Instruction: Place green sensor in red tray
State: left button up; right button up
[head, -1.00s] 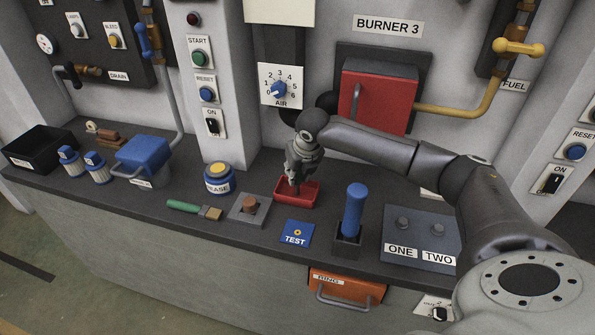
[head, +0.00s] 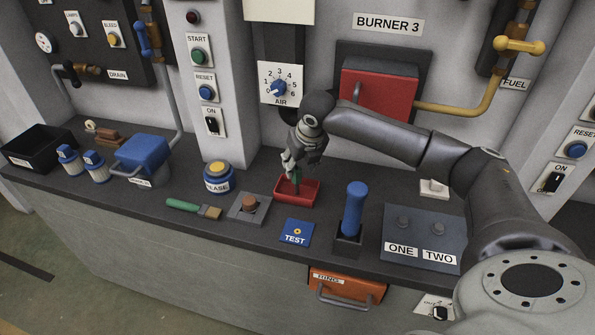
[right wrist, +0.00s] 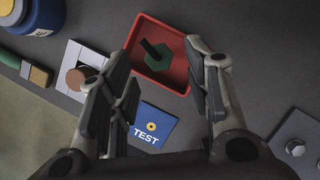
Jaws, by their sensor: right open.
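The green sensor (right wrist: 161,56) is inside the red tray (right wrist: 176,24) in the right wrist view. It has a green head and a dark stem. In the head view the green sensor (head: 297,178) shows in the red tray (head: 312,198), partly hidden by my right gripper (head: 290,168). My right gripper (right wrist: 163,100) is open and empty, its fingers apart on either side of the view, and it stands above the tray. My left gripper is not in view.
A blue TEST plate (head: 297,232) lies in front of the tray. A blue-handled lever (head: 354,210) stands to the right, beside the ONE/TWO box (head: 420,240). A brush (head: 185,206) and a grease tin (head: 219,178) are to the left.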

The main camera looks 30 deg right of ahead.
jog(key=v, duration=0.7)
jog(key=shift+r, duration=0.25)
jog(key=shift+s+a+f, duration=0.1)
jog(key=shift+s, duration=0.05)
